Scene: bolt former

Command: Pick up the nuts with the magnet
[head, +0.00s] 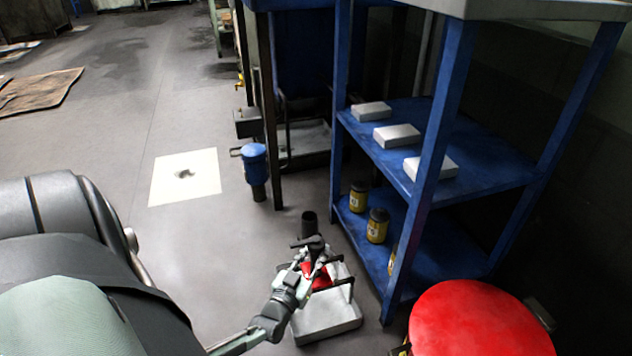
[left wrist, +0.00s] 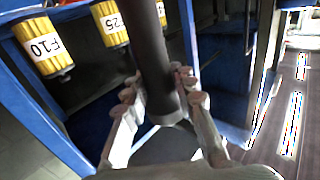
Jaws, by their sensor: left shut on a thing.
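My left gripper (head: 314,250) is low near the floor, beside the blue shelf. It is shut on a dark cylinder, which looks like the magnet (head: 308,222). In the left wrist view the dark cylinder (left wrist: 150,65) stands between the fingers of the gripper (left wrist: 165,105), and its lower end shows past them. A small dark pile, possibly the nuts (head: 184,174), lies on a white square sheet (head: 205,163) on the floor at the left; single pieces are too small to tell. My right gripper is not in view.
A white tray with a dark handle frame (head: 328,322) and a red item (head: 320,278) sits under my left gripper. The blue shelf (head: 468,185) holds white boxes (head: 397,135) and yellow-labelled jars (head: 377,226). A red round top (head: 478,320) stands front right.

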